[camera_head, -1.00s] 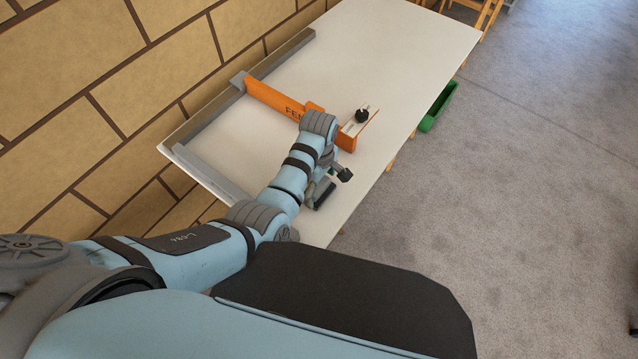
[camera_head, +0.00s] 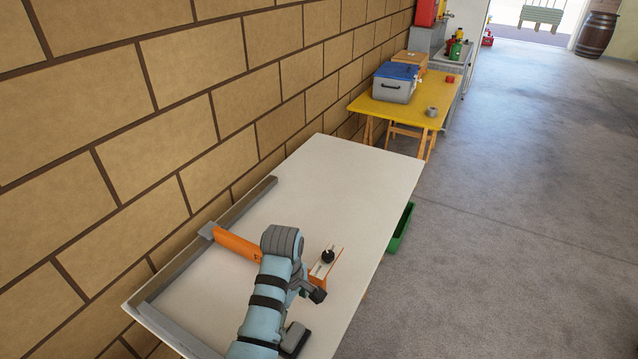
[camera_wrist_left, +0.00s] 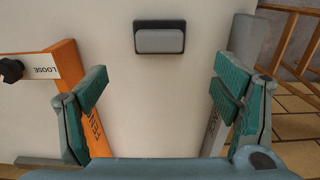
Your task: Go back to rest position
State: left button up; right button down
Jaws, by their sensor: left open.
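My left arm reaches over the white table (camera_head: 345,185) from the bottom of the head view. Its gripper (camera_head: 306,318) is low over the table's near part, partly hidden by the wrist. In the left wrist view the gripper (camera_wrist_left: 158,92) has its teal fingers wide apart, with nothing held between them. A small black and grey block (camera_wrist_left: 159,39) lies on the white surface beyond the fingertips. My right gripper is in neither view.
An orange fence (camera_head: 236,245) with a black knob (camera_head: 327,256) lies beside my wrist; its plate reads "LOOSE". Grey rails (camera_head: 247,202) edge the table by the brick wall. A yellow table (camera_head: 400,109) with a blue-lidded box (camera_head: 395,84) stands beyond. Floor on the right is clear.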

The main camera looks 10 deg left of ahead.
pick_arm(q)
jog(key=s+a+f+m, duration=0.2)
jog(key=s+a, duration=0.1)
jog(key=s, duration=0.1)
jog(key=s+a+f+m+t, duration=0.1)
jog(key=s+a+f+m, duration=0.1)
jog(key=s+a, duration=0.1)
jog(key=s+a+f+m, duration=0.2)
jog(key=s+a, duration=0.1)
jog(key=s, duration=0.2)
jog(key=shift+s+a+f+t+y, duration=0.1)
jog(key=shift+a+f+t+y, duration=0.2)
jog(key=shift+f, duration=0.05)
jog(key=s+a+r+m+t, duration=0.25)
jog(key=s+r+m, duration=0.25)
jog(key=s+m, duration=0.55)
notch_tip(320, 180, down, 19)
jog(key=s+a+n+g, duration=0.2)
jog(key=a, duration=0.1)
jog(key=s+f, duration=1.4)
jog(key=s, duration=0.1)
jog(key=shift+g, duration=0.45)
jog(key=shift+a+n, duration=0.1)
jog(key=shift+n, duration=0.15)
